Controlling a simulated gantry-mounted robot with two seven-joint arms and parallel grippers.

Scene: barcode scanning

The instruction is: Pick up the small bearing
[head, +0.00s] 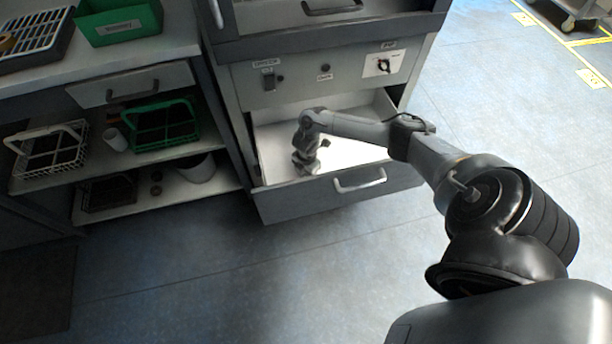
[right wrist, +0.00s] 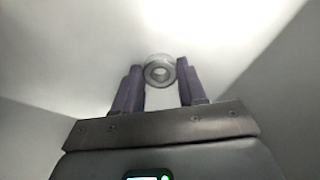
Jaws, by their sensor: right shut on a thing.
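The small bearing (right wrist: 160,71) is a grey ring with a hole in its middle. In the right wrist view it sits between the two dark fingertips of my right gripper (right wrist: 159,80), which is shut on it. In the head view my right gripper (head: 306,163) reaches down into the open drawer (head: 350,112). The bearing cannot be made out in the head view. The pale drawer bottom lies behind the bearing in the wrist view, and I cannot tell whether the bearing touches it. My left gripper is not in view.
The drawer front with its handle (head: 360,181) stands out below a panel with a black switch (head: 383,65). To the left are shelves with a white basket (head: 45,151), a green basket (head: 165,122) and a green bin (head: 118,22) on top. The floor (head: 230,285) in front is clear.

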